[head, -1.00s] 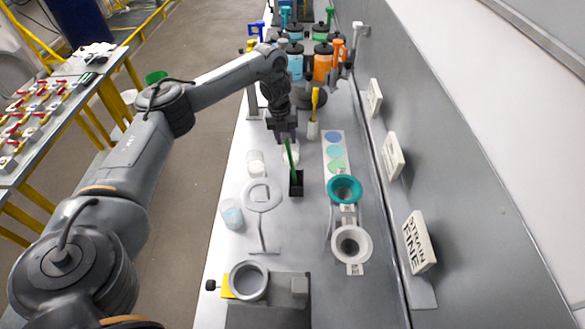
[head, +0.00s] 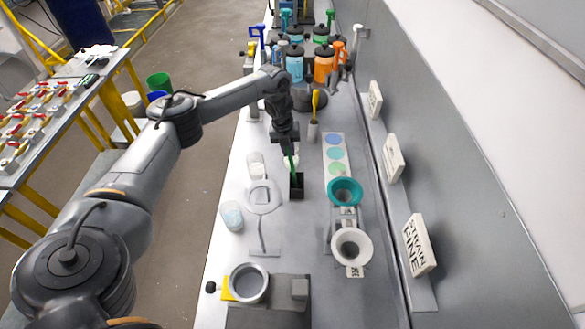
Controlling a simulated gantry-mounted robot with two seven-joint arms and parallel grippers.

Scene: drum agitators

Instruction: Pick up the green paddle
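The green paddle (head: 294,167) stands nearly upright in a small black holder (head: 297,186) on the bench, in the middle of the head view. My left gripper (head: 289,149) points down from above, at the paddle's upper end. Its fingers hide the top of the paddle. The fingers are small and dark, so I cannot tell whether they are open around the paddle or closed on it. My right gripper is not in view.
A teal funnel (head: 345,191) and a white funnel (head: 352,246) stand right of the holder. A ring stand (head: 263,197) and a clear cup (head: 232,215) are on the left. A yellow-handled tool (head: 315,104) stands behind, before several drums. A wall with signs borders the right.

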